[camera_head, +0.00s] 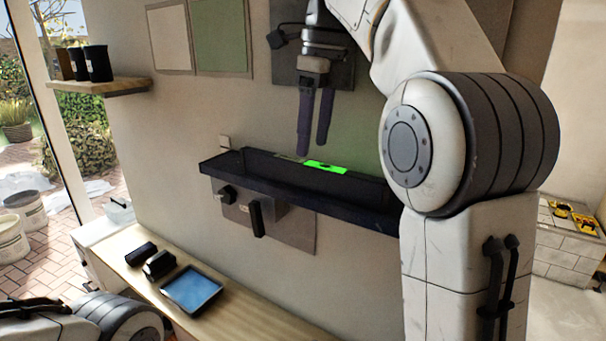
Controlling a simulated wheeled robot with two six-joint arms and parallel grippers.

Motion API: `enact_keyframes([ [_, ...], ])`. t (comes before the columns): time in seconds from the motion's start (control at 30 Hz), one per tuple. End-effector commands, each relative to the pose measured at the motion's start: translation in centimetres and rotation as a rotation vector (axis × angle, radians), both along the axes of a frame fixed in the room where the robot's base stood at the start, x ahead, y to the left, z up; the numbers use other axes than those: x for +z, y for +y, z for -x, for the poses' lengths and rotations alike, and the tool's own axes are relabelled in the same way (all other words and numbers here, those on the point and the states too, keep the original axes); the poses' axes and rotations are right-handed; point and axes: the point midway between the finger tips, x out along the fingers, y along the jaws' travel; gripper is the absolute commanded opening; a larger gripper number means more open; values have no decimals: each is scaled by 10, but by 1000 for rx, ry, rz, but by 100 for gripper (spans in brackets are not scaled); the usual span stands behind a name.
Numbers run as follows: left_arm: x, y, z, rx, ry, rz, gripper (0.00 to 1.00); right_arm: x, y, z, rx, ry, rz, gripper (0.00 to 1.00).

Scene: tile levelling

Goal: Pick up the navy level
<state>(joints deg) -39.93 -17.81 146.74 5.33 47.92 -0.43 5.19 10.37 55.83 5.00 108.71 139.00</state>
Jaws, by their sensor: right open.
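The level, a long very dark bar (275,166) with a bright green window on top, lies along a dark wall shelf (300,197). Its right end runs behind my right arm. My right gripper (313,149) points down from above, with its two dark fingers apart and empty. The fingertips are just above or beside the bar, left of the green window; I cannot tell whether they touch it. Part of my left arm shows at the lower left, but its gripper is out of view.
Below the shelf, a wooden bench (235,315) holds a blue-screened tablet (191,291) and two black objects (158,264). A small shelf (115,88) with dark cups (98,63) is at upper left. Dark fittings (257,218) hang under the wall shelf.

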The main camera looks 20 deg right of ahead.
Motion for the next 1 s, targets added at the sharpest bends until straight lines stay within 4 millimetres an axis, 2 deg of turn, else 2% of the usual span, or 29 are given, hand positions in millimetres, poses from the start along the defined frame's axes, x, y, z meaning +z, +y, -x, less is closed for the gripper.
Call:
enact_keyframes([
  [0.03,-4,0,0,0,0,0,0,-8,0,0,-1,2,0,62],
  [0.27,-5,0,0,1,-1,1,0,-21,2,-2,2,2,1,62],
  [0.6,-4,0,0,1,-1,1,0,-61,10,-9,5,1,0,62],
  [0.93,-4,0,0,1,0,0,0,-67,11,-10,6,-2,1,62],
  [1.0,-4,0,0,1,-1,1,0,-67,11,-10,6,-2,1,36],
])
